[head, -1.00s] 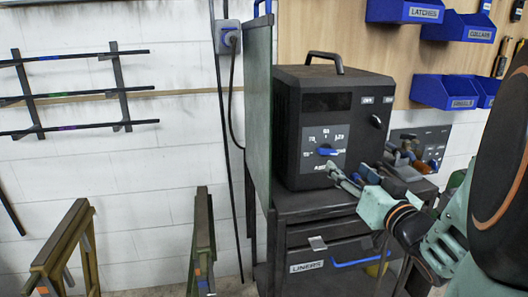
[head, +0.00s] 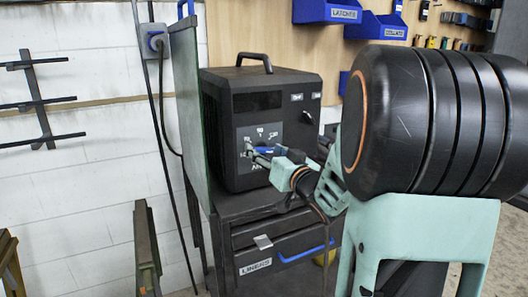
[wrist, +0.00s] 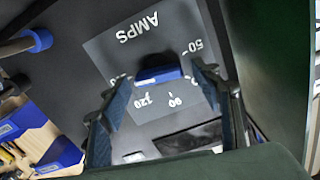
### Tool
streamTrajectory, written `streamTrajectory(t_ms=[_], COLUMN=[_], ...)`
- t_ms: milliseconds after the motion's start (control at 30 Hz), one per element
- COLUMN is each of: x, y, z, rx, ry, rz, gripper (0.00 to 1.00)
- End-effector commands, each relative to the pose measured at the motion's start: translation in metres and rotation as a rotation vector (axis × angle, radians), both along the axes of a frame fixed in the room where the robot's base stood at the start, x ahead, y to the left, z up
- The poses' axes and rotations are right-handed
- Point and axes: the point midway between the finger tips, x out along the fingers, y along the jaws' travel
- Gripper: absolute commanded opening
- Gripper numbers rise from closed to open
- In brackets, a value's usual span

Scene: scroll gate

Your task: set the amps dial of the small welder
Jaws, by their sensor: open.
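The small welder (head: 285,85) is a black box with a top handle, standing on a dark cart. Its grey dial plate carries white numbers and shows upside down with the word AMPS in the wrist view (wrist: 110,65). The blue amps dial (wrist: 159,75) sits on this plate; in the head view it is mostly hidden by my gripper (head: 256,158). In the wrist view my gripper (wrist: 163,95) is open, one finger on each side of the dial, with gaps visible. Whether the fingertips reach around the knob is hard to tell.
The cart has a drawer labelled LINERS with a blue handle (head: 306,252). A green panel (head: 187,110) stands close left of the welder. Blue bins (head: 325,10) hang on the back board. Metal stands are at the lower left.

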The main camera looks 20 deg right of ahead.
Motion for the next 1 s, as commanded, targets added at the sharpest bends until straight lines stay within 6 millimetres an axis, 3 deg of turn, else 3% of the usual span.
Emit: streamTrajectory(t_ms=[67, 400, 733, 1000], x=[-0.0002, -0.0004, -0.0003, -0.0003], y=[-0.0001, -0.0002, 0.0005, 0.0017], z=[0.0000, 0.0000, -0.0021, -0.0040], rx=[0.000, 0.000, -0.053, -0.232], ry=[0.000, 0.000, -0.002, -0.010], rz=[0.000, 0.000, 0.001, 0.001], gripper=[0.52, 0.16, 0.16, 0.16])
